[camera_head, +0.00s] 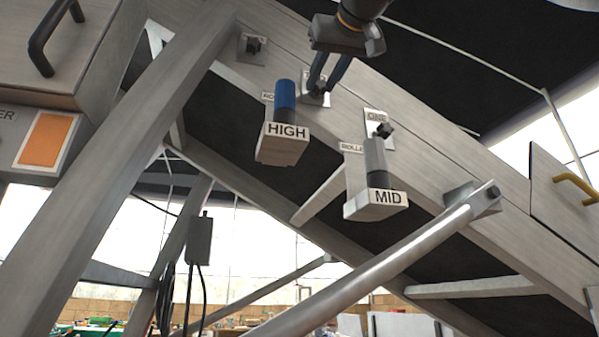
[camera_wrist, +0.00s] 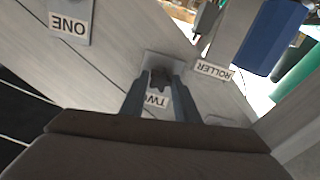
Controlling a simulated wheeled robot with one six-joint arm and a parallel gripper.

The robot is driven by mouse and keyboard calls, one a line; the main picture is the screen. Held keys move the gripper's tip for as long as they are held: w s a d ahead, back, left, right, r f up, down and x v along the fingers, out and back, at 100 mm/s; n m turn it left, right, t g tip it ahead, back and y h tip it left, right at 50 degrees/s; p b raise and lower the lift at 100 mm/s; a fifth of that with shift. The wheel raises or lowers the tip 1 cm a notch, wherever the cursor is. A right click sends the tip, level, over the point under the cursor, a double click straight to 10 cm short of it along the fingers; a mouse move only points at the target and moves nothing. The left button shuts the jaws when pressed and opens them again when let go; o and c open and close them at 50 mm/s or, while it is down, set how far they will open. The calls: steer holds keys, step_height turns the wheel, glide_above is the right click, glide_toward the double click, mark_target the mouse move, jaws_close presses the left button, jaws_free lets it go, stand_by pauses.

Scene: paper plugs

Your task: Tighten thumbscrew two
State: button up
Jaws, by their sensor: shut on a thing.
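Thumbscrew two is a small dark knob (camera_wrist: 160,79) on a pale plate on the sloping metal beam, with the label TWO (camera_wrist: 155,100) partly hidden behind my fingers in the wrist view. My gripper (camera_wrist: 158,88) has its two slim blue-grey fingers on either side of the knob and is shut on it. In the head view my gripper (camera_head: 318,88) reaches down to the same plate from the upper right, and its fingers mostly cover the knob.
The label ONE (camera_wrist: 70,24) is on a plate nearby, with its dark thumbscrew (camera_head: 384,130). Another dark knob (camera_head: 253,45) is up the beam. A HIGH block (camera_head: 283,150) with a blue cylinder (camera_head: 285,94) and a MID block (camera_head: 375,211) jut out below.

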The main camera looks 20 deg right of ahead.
mark_target(321, 83)
steer(key=m, duration=0.6)
steer(key=shift+p, duration=0.35)
steer(key=m, duration=1.1)
steer(key=shift+p, duration=0.35)
steer(key=m, duration=0.6)
steer(key=o, duration=1)
steer(key=shift+o, duration=0.2)
steer(key=shift+s+b, duration=1.3)
steer(key=shift+s, duration=0.7)
